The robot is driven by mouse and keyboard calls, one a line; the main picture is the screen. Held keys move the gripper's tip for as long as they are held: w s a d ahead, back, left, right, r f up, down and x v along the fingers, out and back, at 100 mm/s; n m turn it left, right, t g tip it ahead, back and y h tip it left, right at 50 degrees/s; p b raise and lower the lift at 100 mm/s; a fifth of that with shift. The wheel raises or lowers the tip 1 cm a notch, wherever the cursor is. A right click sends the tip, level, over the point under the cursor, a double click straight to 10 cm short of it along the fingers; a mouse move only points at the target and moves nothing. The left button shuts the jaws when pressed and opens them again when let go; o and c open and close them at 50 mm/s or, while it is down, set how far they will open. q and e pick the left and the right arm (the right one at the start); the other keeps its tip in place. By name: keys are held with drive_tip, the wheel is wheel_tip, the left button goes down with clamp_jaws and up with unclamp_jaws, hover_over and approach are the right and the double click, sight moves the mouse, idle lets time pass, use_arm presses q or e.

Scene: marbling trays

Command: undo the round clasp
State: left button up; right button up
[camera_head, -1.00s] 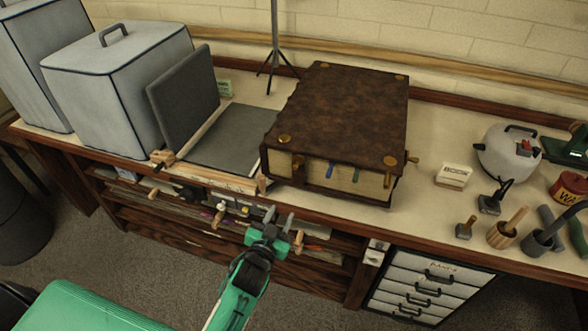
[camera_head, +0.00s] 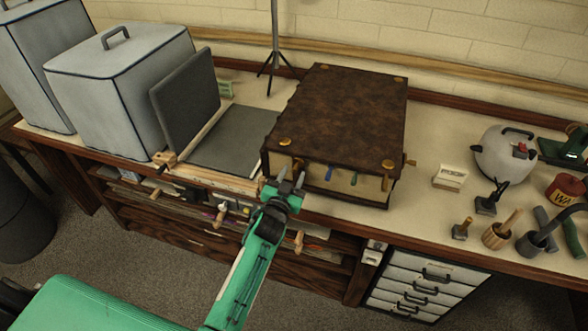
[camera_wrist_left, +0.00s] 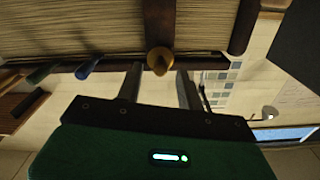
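A thick book (camera_head: 345,108) with a mottled brown leather cover lies closed on the bench. A small rounded brass clasp (camera_head: 298,163) sits on its front page edge, near the left corner. In the left wrist view the same clasp (camera_wrist_left: 160,60) shows as a brass knob on a dark strap across the pages. My left gripper (camera_head: 292,178) is at this front edge. In the wrist view its two fingers (camera_wrist_left: 160,85) are apart, one on each side below the knob, with nothing visibly gripped. My right gripper is out of view.
Coloured ribbons (camera_head: 329,174) hang from the pages beside the clasp, and another brass fitting (camera_head: 386,182) is further right. Small tools and a kettle (camera_head: 505,152) are at the right.

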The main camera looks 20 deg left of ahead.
use_arm(q)
drive_tip(key=shift+w, duration=1)
clamp_jaws()
drive_tip(key=shift+f, duration=0.1)
